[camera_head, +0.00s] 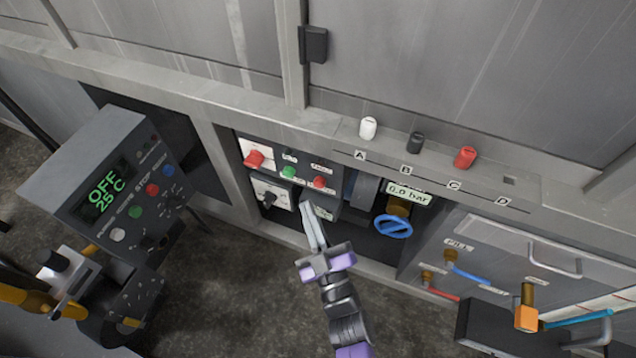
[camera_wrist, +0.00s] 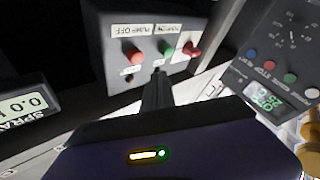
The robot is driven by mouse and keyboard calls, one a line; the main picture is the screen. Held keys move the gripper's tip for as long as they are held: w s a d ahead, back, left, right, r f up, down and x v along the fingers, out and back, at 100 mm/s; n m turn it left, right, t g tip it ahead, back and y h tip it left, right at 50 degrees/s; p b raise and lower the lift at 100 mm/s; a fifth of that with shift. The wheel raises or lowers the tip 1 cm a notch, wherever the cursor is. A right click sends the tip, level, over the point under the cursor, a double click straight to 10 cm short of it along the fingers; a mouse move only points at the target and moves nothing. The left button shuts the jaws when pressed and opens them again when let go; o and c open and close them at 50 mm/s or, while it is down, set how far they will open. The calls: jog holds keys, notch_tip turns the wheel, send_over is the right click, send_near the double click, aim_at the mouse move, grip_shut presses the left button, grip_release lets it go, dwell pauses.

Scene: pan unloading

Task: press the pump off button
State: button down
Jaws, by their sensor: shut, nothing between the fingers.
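The pump off button is a red round button (camera_head: 319,182) at the right of the dark control panel (camera_head: 275,158). In the wrist view the same red button (camera_wrist: 132,57) sits under a "PUMP OFF" label (camera_wrist: 132,31). A green button (camera_head: 289,172) is to its left in the head view and to its right in the wrist view (camera_wrist: 168,50). My gripper (camera_head: 306,206) is shut and empty, its tips just below the buttons in the head view. In the wrist view the tips (camera_wrist: 157,74) lie below and between the red and green buttons, seemingly short of both.
A red rotary switch (camera_head: 255,158) is on the panel's left. A display (camera_head: 408,194) reads 0.0 bar, above a blue valve handle (camera_head: 393,226). A control box (camera_head: 95,190) showing "OFF 25 C" stands at left. White, black and red items stand on the ledge (camera_head: 435,170).

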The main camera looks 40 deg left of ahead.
jog(key=shift+s+d, duration=0.25)
jog(key=shift+s, duration=0.95)
